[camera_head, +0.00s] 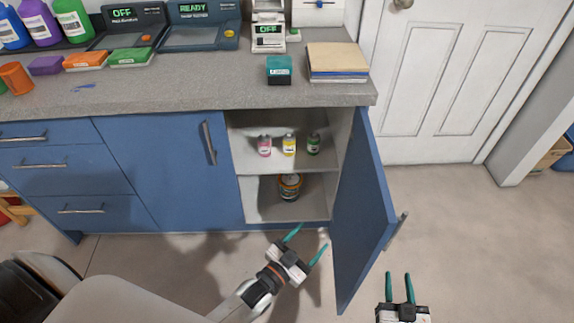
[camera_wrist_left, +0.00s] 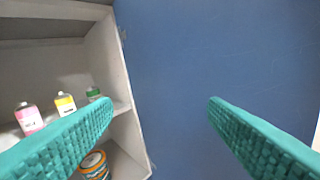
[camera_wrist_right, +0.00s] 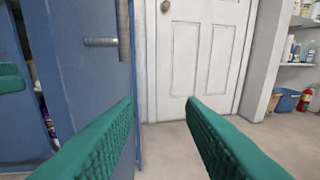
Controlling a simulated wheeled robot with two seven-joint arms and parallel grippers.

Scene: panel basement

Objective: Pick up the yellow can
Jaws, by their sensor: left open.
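The yellow can (camera_head: 289,145) stands upright on the upper shelf of the open blue cabinet, between a pink can (camera_head: 264,146) and a green can (camera_head: 313,144). In the left wrist view the yellow can (camera_wrist_left: 65,104) is partly hidden by a finger. My left gripper (camera_head: 307,240) is open and empty, in front of the cabinet and lower than the shelf, apart from the can. My right gripper (camera_head: 398,276) is open and empty, to the right of the open door.
The cabinet door (camera_head: 362,210) stands open between my two grippers. The grey counter (camera_head: 200,88) above holds devices and boxes. A white door (camera_head: 455,80) is at the right.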

